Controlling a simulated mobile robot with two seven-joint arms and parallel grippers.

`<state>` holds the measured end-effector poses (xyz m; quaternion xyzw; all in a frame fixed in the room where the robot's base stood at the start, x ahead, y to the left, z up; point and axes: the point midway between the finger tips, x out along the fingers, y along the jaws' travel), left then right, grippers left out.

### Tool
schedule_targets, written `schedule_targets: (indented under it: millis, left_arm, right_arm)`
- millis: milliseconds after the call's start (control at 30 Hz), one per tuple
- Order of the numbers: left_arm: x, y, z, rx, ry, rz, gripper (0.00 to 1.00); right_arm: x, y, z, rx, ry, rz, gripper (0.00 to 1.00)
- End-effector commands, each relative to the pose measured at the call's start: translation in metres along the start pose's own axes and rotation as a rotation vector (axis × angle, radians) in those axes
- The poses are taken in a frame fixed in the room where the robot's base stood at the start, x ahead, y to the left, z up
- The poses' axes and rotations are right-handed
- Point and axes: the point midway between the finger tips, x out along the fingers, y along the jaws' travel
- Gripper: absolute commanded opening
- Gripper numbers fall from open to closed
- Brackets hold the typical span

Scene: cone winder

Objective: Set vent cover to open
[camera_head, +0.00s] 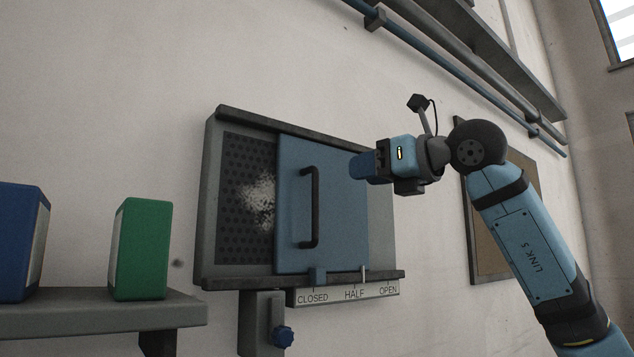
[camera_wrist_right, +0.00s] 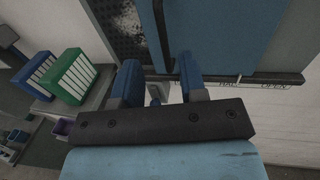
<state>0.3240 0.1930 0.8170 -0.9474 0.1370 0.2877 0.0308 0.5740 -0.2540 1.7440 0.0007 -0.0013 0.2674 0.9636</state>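The vent cover (camera_head: 342,210) is a blue sliding panel with a black vertical handle (camera_head: 315,207), in a grey wall frame (camera_head: 213,200). The perforated grille (camera_head: 240,190) shows left of it, with a whitish patch. My right gripper (camera_head: 362,166) is in front of the cover's right side, right of the handle. In the wrist view my right gripper (camera_wrist_right: 158,76) has its fingers apart with nothing held; the handle (camera_wrist_right: 162,30) appears beyond them. My left gripper is out of view.
A shelf (camera_head: 100,313) at lower left carries a green binder (camera_head: 143,248) and a blue binder (camera_head: 18,240). A blue knob (camera_head: 283,336) is below the frame. Pipes (camera_head: 430,50) run above, and a brown board (camera_head: 485,240) hangs behind my right arm.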

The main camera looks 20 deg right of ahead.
Motion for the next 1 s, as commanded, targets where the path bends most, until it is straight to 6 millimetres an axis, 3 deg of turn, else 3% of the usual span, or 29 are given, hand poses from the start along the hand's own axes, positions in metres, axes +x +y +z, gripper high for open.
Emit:
schedule_targets:
  millis: [300,500,700,967,1000]
  left_arm:
    - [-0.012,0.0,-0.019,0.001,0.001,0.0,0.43]
    - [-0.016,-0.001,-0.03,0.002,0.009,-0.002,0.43]
    - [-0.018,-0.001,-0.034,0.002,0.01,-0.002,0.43]
    - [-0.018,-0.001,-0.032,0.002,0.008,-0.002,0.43]
    - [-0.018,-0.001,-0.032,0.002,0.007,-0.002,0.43]
  right_arm:
    - [0.07,0.001,0.002,0.003,0.004,0.004,0.39]
    - [0.101,0.001,0.001,0.002,0.002,0.003,0.39]
    - [0.114,0.001,-0.001,0.002,0.002,0.003,0.39]
    - [0.115,0.001,-0.001,0.001,0.001,0.003,0.39]
    - [0.115,0.001,-0.001,0.001,0.001,0.003,0.34]
